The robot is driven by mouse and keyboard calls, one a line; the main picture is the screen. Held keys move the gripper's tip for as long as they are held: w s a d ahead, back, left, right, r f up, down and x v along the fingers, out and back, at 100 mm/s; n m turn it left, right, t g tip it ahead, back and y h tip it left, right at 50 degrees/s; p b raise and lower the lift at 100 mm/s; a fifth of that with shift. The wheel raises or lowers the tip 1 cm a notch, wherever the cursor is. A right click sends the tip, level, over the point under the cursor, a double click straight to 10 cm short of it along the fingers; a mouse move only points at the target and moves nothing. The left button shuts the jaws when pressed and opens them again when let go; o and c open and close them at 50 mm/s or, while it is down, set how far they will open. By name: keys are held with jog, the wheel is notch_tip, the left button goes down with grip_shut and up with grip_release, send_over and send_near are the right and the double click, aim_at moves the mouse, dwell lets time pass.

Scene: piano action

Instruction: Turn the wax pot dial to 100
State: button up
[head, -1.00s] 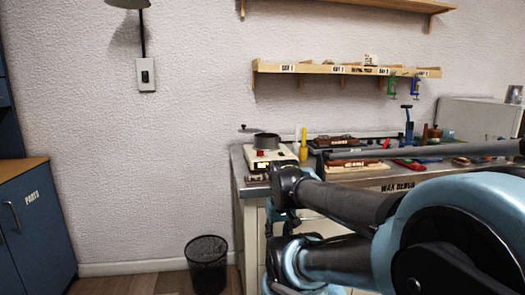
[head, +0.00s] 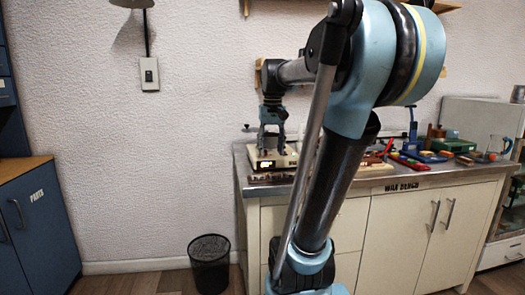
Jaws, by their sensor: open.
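The wax pot (head: 286,160) stands at the left end of the wax bench (head: 400,188), with a small lit orange display on the front of its pale base. My gripper (head: 271,147) points down over the pot, with its fingers just above or in front of the base. It is open. I cannot tell whether the fingers touch anything. The gripper hides the pot's metal bowl and most of the top of the base. The dial and its setting cannot be made out.
A dark toothed strip (head: 271,179) lies along the bench's front edge before the pot. Red and blue trays (head: 408,162) and a glass jug (head: 497,147) stand further right. My arm covers the middle of the bench. A wire bin (head: 209,262) stands on the floor at left.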

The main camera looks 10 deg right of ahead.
jog(key=w+r+g, duration=0.1)
jog(key=w+r, duration=1.1)
jog(key=w, duration=0.4)
notch_tip(320, 180, down, 17)
jog(key=shift+r, duration=0.1)
jog(key=c, duration=1.1)
